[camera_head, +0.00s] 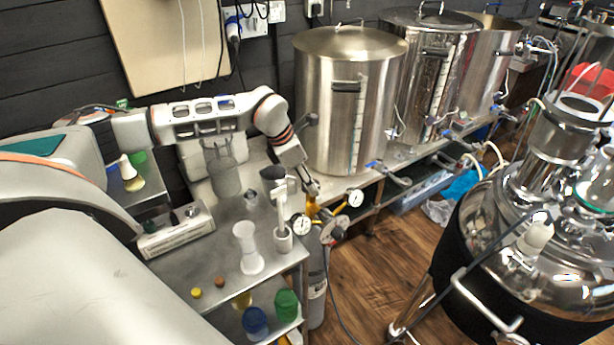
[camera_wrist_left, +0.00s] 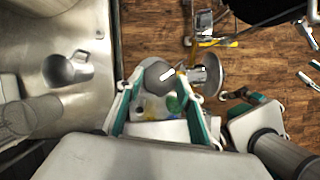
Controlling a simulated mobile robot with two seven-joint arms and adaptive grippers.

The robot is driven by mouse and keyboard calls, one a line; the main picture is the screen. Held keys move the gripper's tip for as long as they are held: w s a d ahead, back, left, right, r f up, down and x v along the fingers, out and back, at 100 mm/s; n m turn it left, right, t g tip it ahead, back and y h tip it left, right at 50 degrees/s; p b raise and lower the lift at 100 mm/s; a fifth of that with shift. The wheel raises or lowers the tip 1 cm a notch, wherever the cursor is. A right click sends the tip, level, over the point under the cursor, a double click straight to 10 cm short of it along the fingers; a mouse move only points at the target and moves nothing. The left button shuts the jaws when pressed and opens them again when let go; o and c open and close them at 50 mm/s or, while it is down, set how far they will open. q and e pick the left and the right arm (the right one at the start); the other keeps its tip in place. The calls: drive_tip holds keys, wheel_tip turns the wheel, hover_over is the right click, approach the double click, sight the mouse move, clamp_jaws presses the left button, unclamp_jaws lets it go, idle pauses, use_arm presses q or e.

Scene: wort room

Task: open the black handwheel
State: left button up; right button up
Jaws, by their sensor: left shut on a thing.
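The black handwheel (camera_wrist_left: 158,76) shows in the left wrist view as a dark grey rounded knob between my fingers. My left gripper (camera_wrist_left: 160,78) is shut on it, with one finger at each side. In the head view my left gripper (camera_head: 312,200) reaches down to the valve and gauges on top of a grey gas cylinder (camera_head: 317,285). The handwheel is hard to make out there behind the fingers.
Two white-faced gauges (camera_head: 301,225) (camera_head: 355,198) sit close around the grip. A steel table (camera_head: 190,265) with a white flask-like vessel (camera_head: 248,248) stands to the left. Large steel pots (camera_head: 350,100) stand behind. A shiny vessel (camera_head: 500,240) is at right, with open wooden floor between.

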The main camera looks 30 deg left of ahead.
use_arm(q)
drive_tip(key=n, duration=0.1)
drive_tip(key=n+y, duration=0.1)
drive_tip(key=n, duration=0.2)
drive_tip(key=shift+s+d+n+t+y, duration=0.1)
drive_tip(key=shift+d+n+t+y, duration=0.2)
drive_tip(key=shift+y, duration=0.1)
drive_tip(key=n+y, duration=0.2)
drive_tip(key=n, duration=0.3)
drive_tip(key=shift+d, duration=0.15)
drive_tip(key=n+y, duration=0.1)
drive_tip(key=n, duration=0.2)
drive_tip(key=n+g+y, duration=0.1)
drive_tip(key=n, duration=0.2)
drive_tip(key=shift+d+n+b, duration=0.2)
drive_tip(key=shift+n+b, duration=0.1)
drive_tip(key=shift+n, duration=0.1)
drive_tip(key=shift+w+n+g+y, duration=0.15)
drive_tip(key=shift+n+g+y, duration=0.25)
drive_tip(key=shift+n, duration=0.75)
drive_tip(key=shift+w+n+g+y, duration=0.15)
drive_tip(key=shift+n+g, duration=0.35)
drive_tip(key=shift+n, duration=0.65)
drive_tip(key=shift+p, duration=0.3)
drive_tip(key=o, duration=1.1)
drive_tip(key=v, duration=1.2)
drive_tip(key=shift+d, duration=0.15)
